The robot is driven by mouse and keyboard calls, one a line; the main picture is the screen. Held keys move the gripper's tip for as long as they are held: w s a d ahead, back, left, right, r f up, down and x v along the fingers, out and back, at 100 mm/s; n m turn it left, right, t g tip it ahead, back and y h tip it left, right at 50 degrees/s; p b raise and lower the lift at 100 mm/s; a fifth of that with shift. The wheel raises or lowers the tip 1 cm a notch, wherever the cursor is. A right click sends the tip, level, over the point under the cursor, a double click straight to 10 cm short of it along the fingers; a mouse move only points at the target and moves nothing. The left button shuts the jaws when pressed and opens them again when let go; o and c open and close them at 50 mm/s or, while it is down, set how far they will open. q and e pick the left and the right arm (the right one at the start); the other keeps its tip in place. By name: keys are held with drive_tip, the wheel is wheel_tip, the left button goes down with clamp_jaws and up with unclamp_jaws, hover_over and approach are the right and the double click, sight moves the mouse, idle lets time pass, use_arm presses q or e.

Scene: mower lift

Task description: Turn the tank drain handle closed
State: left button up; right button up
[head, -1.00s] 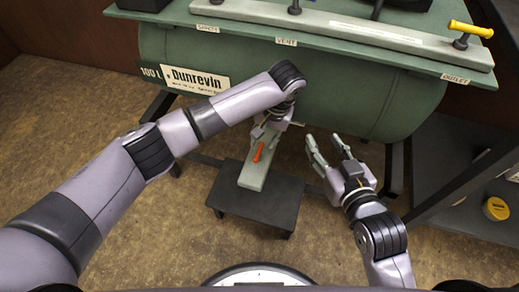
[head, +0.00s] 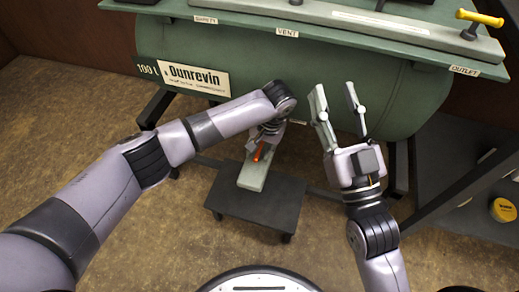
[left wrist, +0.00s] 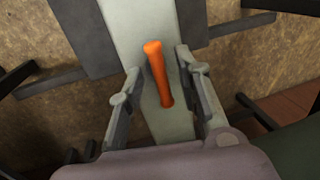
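The orange handle (head: 258,153) stands on a pale green bar (head: 252,177) below the tank; I take it for the drain handle. In the left wrist view the handle (left wrist: 157,72) is a leaning orange rod. My left gripper (head: 262,141) is over it, partly hidden by its arm. In the left wrist view its two fingers (left wrist: 156,65) are spread on either side of the handle, with gaps showing. My right gripper (head: 337,93) is open and empty in front of the green tank (head: 290,70), fingers pointing up in the picture.
A dark low stand (head: 262,207) is under the pale bar. A yellow handle (head: 480,18) sits on top near the "OUTLET" label. A dark shelf frame (head: 450,195) with a yellow roll (head: 503,210) is at the right.

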use_arm(q)
drive_tip(key=shift+c, duration=0.2)
clamp_jaws()
idle(0.4)
